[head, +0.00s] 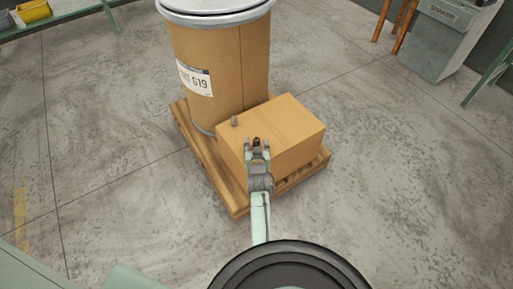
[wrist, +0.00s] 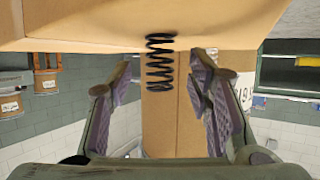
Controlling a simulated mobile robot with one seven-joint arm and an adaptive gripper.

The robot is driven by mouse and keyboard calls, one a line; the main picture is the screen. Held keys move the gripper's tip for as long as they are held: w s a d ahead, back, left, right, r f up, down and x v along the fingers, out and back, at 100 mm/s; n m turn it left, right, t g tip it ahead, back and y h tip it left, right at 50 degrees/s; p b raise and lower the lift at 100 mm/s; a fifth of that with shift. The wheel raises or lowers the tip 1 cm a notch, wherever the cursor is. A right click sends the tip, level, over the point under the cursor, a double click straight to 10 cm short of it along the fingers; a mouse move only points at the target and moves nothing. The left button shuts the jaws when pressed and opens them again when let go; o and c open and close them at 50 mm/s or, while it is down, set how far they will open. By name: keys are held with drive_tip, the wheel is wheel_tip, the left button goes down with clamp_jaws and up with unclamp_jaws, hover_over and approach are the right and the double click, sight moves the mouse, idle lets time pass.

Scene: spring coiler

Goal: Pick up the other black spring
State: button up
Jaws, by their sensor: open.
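A black coil spring (wrist: 160,62) shows in the wrist view, which is upside down. It stands upright with one end against the cardboard box (wrist: 90,28). My gripper (wrist: 158,88) is open, with one finger on each side of the spring and gaps between. In the head view my gripper (head: 257,146) is over the near part of the box (head: 290,115), with a small dark thing, likely this spring, between its fingertips. A small grey upright piece (head: 234,121) stands near the box's left edge; it is too small to identify.
The box sits on a wooden pallet (head: 208,170) beside a tall brown drum (head: 240,65) with a metal rim and white label. The drum stands behind the box. Grey floor is free around the pallet. A grey shaker machine (head: 440,40) stands at upper right.

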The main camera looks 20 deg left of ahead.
drive_tip(key=shift+b+x, duration=0.35)
drive_tip(key=shift+x, duration=0.7)
clamp_jaws()
drive_tip(key=shift+r, duration=0.2)
